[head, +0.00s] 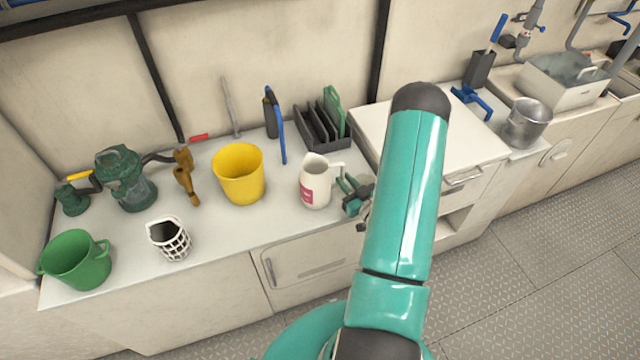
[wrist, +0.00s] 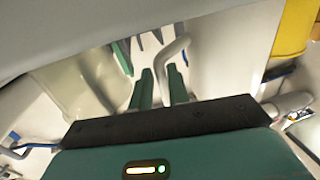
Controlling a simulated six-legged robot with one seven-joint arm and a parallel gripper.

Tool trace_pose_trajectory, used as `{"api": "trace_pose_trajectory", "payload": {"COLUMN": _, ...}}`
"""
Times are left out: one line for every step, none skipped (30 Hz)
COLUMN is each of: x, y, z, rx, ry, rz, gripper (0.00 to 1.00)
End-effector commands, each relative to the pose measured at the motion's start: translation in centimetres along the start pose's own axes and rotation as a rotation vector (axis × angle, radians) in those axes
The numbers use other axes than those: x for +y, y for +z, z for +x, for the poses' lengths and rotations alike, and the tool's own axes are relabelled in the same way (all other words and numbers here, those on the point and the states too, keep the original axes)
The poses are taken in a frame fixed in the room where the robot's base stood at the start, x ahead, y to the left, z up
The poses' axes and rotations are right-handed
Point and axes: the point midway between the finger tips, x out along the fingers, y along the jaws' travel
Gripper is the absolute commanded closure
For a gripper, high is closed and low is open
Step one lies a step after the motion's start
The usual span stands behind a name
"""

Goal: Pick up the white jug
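The white jug (head: 314,186) stands upright on the left counter, with a pink label on its front and its handle on the right. My gripper (head: 349,192) is just right of the jug, close to the handle, with its green fingers apart. In the wrist view, my gripper (wrist: 154,78) shows its fingers near a pale curved bar (wrist: 170,58) that looks like the jug's handle. I cannot tell whether the fingers touch it. Much of the jug's body is unclear in the wrist view.
A yellow bucket (head: 239,174) stands left of the jug, and a dark rack (head: 318,128) with a green board stands behind it. A white mesh cup (head: 170,240), a green bucket (head: 76,260) and a green lantern (head: 126,178) are farther left. A white raised unit (head: 390,125) adjoins the counter's right.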

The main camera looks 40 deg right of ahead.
Motion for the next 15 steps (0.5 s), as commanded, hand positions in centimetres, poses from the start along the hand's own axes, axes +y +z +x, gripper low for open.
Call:
{"api": "trace_pose_trajectory", "payload": {"x": 0.00, "y": 0.00, "z": -0.01, "rx": 0.000, "ry": 0.000, "rz": 0.000, "gripper": 0.83}}
{"api": "trace_pose_trajectory", "payload": {"x": 0.00, "y": 0.00, "z": -0.02, "rx": 0.000, "ry": 0.000, "rz": 0.000, "gripper": 0.87}}
{"api": "trace_pose_trajectory", "payload": {"x": 0.00, "y": 0.00, "z": -0.02, "rx": 0.000, "ry": 0.000, "rz": 0.000, "gripper": 0.95}}
{"api": "trace_pose_trajectory", "payload": {"x": 0.00, "y": 0.00, "z": -0.03, "rx": 0.000, "ry": 0.000, "rz": 0.000, "gripper": 1.00}}
{"api": "trace_pose_trajectory", "payload": {"x": 0.00, "y": 0.00, "z": -0.03, "rx": 0.000, "ry": 0.000, "rz": 0.000, "gripper": 1.00}}
{"api": "trace_pose_trajectory", "payload": {"x": 0.00, "y": -0.01, "z": -0.03, "rx": 0.000, "ry": 0.000, "rz": 0.000, "gripper": 1.00}}
{"api": "trace_pose_trajectory", "payload": {"x": 0.00, "y": -0.01, "z": -0.03, "rx": 0.000, "ry": 0.000, "rz": 0.000, "gripper": 1.00}}
{"api": "trace_pose_trajectory", "payload": {"x": 0.00, "y": -0.04, "z": -0.02, "rx": 0.002, "ry": 0.000, "rz": 0.000, "gripper": 1.00}}
{"api": "trace_pose_trajectory", "payload": {"x": 0.00, "y": -0.04, "z": -0.02, "rx": 0.002, "ry": 0.000, "rz": 0.000, "gripper": 1.00}}
{"api": "trace_pose_trajectory", "payload": {"x": 0.00, "y": -0.04, "z": -0.03, "rx": 0.002, "ry": 0.000, "rz": 0.000, "gripper": 1.00}}
{"api": "trace_pose_trajectory", "payload": {"x": 0.00, "y": -0.04, "z": -0.03, "rx": 0.002, "ry": 0.000, "rz": 0.000, "gripper": 1.00}}
{"api": "trace_pose_trajectory", "payload": {"x": 0.00, "y": -0.04, "z": -0.03, "rx": 0.002, "ry": 0.000, "rz": 0.000, "gripper": 1.00}}
{"api": "trace_pose_trajectory", "payload": {"x": 0.00, "y": -0.04, "z": -0.03, "rx": 0.002, "ry": 0.000, "rz": 0.000, "gripper": 1.00}}
{"api": "trace_pose_trajectory", "payload": {"x": 0.00, "y": -0.05, "z": -0.03, "rx": 0.002, "ry": 0.000, "rz": 0.000, "gripper": 1.00}}
{"api": "trace_pose_trajectory", "payload": {"x": 0.00, "y": -0.05, "z": -0.02, "rx": 0.002, "ry": 0.000, "rz": 0.000, "gripper": 1.00}}
